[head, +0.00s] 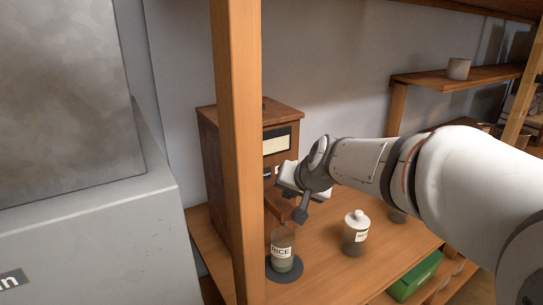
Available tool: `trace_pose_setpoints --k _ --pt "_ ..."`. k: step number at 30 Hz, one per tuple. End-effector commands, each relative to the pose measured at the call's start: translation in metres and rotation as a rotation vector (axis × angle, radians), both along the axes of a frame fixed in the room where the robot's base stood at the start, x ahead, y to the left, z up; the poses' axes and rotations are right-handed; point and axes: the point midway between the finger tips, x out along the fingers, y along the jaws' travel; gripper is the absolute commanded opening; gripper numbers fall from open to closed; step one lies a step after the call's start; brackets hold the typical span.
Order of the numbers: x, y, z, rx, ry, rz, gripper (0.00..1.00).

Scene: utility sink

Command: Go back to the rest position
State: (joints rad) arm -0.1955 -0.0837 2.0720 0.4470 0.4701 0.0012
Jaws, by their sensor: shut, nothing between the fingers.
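My arm reaches in from the right in the head view. My gripper (301,214) is shut and empty. It points down in front of a brown wooden dispenser box (230,150) and appears above and near a jar labelled RICE (283,248). The jar stands upright on a dark round pad (289,275) on the wooden shelf. I cannot tell the exact gap between the fingertips and the jar.
A white-lidded jar (356,232) stands right of the rice jar, below my arm. A wooden post (238,150) rises left of my gripper. A grey cabinet (90,230) fills the left. A green box (416,277) sits lower right. A cup (458,69) stands on a higher shelf.

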Motion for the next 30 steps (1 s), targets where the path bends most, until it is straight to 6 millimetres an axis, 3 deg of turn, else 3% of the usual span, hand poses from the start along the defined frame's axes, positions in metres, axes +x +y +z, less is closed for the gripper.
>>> trace_pose_setpoints --k 5,9,15,21,30 --pt "-0.069 -0.045 -0.016 -0.119 0.088 0.034 0.0" --pt "-0.137 -0.085 -0.039 -0.237 0.191 0.057 0.0" --pt "-0.209 -0.124 -0.066 -0.361 0.312 0.067 0.0" --pt "-0.235 -0.137 -0.076 -0.405 0.36 0.07 0.0" --pt "-0.235 -0.136 -0.076 -0.405 0.361 0.07 0.0"
